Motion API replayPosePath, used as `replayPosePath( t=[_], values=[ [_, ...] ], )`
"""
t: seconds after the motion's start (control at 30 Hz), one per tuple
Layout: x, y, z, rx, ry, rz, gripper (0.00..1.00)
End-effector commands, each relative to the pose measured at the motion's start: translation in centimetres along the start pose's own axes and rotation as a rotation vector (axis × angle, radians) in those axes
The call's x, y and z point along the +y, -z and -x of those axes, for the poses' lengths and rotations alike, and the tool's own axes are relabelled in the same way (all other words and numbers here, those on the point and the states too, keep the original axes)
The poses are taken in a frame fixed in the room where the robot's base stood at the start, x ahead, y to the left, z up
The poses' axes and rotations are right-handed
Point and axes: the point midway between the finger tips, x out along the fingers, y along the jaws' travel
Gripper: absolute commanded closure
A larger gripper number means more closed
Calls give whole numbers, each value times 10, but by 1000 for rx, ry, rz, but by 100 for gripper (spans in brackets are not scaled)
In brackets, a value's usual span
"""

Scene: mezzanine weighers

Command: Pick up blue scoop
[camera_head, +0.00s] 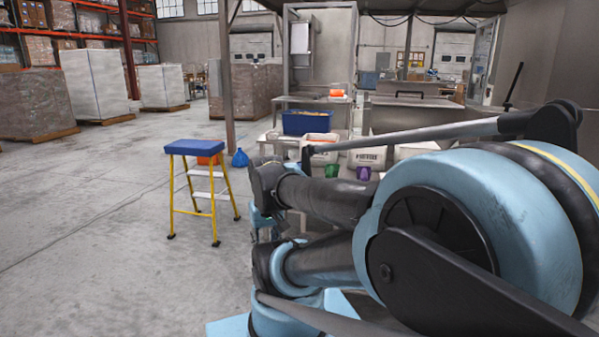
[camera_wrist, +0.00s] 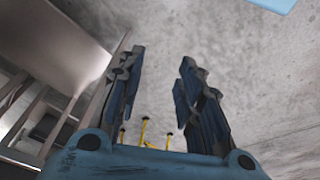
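A small blue object (camera_head: 240,158), possibly the blue scoop, shows on the floor just right of the step stool in the head view. It is too small to be sure what it is. In the head view my arm hides most of the gripper. No scoop shows in the wrist view.
A yellow step stool (camera_head: 203,150) with a blue top stands left of my arm. A bench beyond holds a blue bin (camera_head: 307,121), white bins (camera_head: 367,157), and small green (camera_head: 331,170) and purple (camera_head: 363,172) items.

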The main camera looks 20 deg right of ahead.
Motion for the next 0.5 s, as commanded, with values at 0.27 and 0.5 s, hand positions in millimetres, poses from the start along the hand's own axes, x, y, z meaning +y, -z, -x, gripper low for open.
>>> replayPosePath(
  t=[0.27, 0.5],
  values=[
    [2, 4, 19, 6, 2, -23, 56],
    [24, 62, 71, -22, 17, -130, 56]
  ],
)
